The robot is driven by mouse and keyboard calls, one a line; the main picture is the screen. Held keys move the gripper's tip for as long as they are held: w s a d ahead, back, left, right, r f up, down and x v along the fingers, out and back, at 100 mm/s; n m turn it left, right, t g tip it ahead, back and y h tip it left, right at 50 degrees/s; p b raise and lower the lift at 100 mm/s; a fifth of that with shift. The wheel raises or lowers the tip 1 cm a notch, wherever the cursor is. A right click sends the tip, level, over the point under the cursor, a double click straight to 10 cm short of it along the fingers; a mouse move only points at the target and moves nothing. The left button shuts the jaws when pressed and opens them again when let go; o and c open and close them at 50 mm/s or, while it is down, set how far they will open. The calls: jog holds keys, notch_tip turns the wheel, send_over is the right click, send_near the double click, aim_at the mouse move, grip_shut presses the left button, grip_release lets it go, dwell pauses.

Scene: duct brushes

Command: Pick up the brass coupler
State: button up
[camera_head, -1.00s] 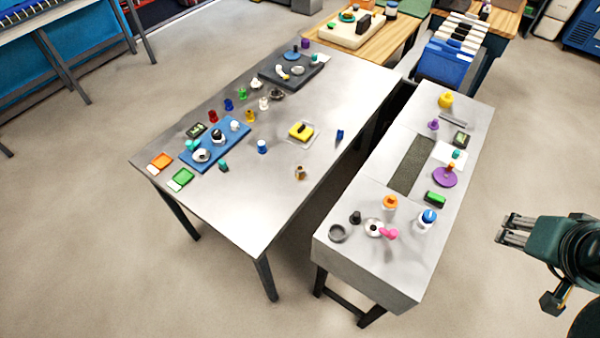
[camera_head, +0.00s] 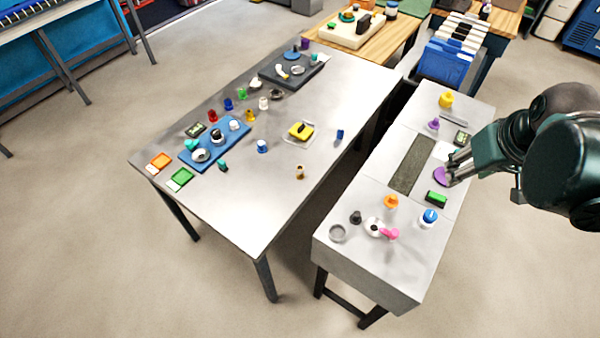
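A small brass-coloured upright piece (camera_head: 300,172) stands alone near the right front of the large grey table; it looks like a brass coupler, but it is too small to be sure. A gold-yellow piece (camera_head: 250,115) stands farther back among small coloured parts. My gripper (camera_head: 451,178) is over the right-hand bench, in front of the purple disc (camera_head: 440,175) in this view. It covers the disc's right part and the spot of the small orange-brown piece on it. I cannot tell whether the fingers are open or hold anything.
The grey bench (camera_head: 385,270) also bears a green block (camera_head: 437,197), an orange piece (camera_head: 391,201), a blue-and-white knob (camera_head: 430,216) and a yellow knob (camera_head: 446,100). A blue tray (camera_head: 215,150) lies on the large table (camera_head: 250,210). A gap separates table and bench.

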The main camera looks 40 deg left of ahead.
jog(key=w+a+f+n+g, duration=0.1)
jog(key=w+a+f+n, duration=0.1)
jog(key=a, duration=0.4)
jog(key=w+a+f+n, duration=0.2)
jog(key=a, duration=0.4)
jog(key=n+g+h+b, duration=0.1)
jog(key=n+g+b, duration=0.15)
jog(key=n, duration=0.65)
send_over(300, 167)
jog(key=shift+g, duration=0.45)
jog(key=f, duration=2.1)
jog(key=shift+w+d+f+p, duration=0.15)
jog(key=shift+d+f+p, duration=0.05)
jog(key=shift+d+p, duration=0.1)
jog(key=shift+s+a+f, duration=0.25)
jog(key=shift+a+f, duration=0.1)
jog(key=shift+a, duration=0.05)
jog(key=shift+f, duration=1.25)
